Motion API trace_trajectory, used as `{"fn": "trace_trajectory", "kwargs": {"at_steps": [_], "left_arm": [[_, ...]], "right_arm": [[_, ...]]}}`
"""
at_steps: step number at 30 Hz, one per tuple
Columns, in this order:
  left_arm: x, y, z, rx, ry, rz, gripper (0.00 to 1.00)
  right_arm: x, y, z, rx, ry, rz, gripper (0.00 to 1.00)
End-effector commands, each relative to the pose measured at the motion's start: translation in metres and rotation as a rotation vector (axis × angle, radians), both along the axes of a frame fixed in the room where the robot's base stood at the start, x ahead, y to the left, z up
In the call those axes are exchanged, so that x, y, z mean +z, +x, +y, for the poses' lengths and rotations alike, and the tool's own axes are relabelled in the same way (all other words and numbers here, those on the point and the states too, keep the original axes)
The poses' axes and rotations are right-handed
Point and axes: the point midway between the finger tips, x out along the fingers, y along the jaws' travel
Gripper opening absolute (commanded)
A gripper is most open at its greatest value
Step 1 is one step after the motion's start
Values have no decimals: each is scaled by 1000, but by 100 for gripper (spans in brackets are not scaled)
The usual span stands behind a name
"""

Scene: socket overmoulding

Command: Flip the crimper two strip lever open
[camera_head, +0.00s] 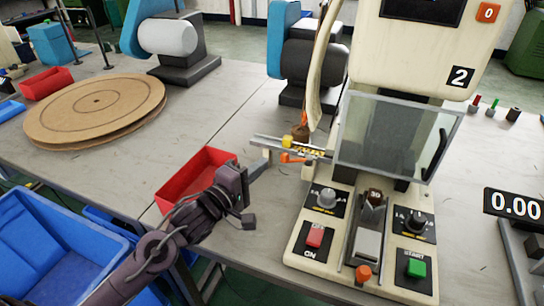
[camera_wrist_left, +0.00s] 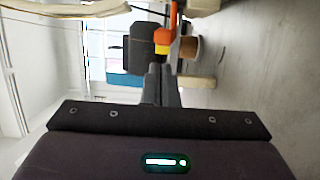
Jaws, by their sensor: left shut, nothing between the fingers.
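Crimper two (camera_head: 405,60) is the cream machine marked "2" at the right of the head view. A strip guide rail (camera_head: 270,141) sticks out from its left side. A small orange lever (camera_head: 291,158) sits just under the rail, beside a yellow part (camera_head: 287,141). In the left wrist view the orange lever (camera_wrist_left: 165,38) shows just beyond the fingertips. My left gripper (camera_head: 264,163) is shut and empty, just left of the orange lever. Its closed fingers (camera_wrist_left: 157,72) point toward the lever; I cannot tell whether they touch. My right gripper is out of view.
A round wooden disc (camera_head: 95,105) lies at the left.

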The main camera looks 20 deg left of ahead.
Motion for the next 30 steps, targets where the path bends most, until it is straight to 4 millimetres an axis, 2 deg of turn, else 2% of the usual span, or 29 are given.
{"fn": "trace_trajectory", "kwargs": {"at_steps": [6,12,30], "left_arm": [[1,30,-10,0,0,-3,0],[0,45,-15,0,0,-1,0],[1,48,-15,13,-3,1,0]], "right_arm": [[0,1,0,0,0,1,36],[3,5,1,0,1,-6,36],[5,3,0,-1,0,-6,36]]}}
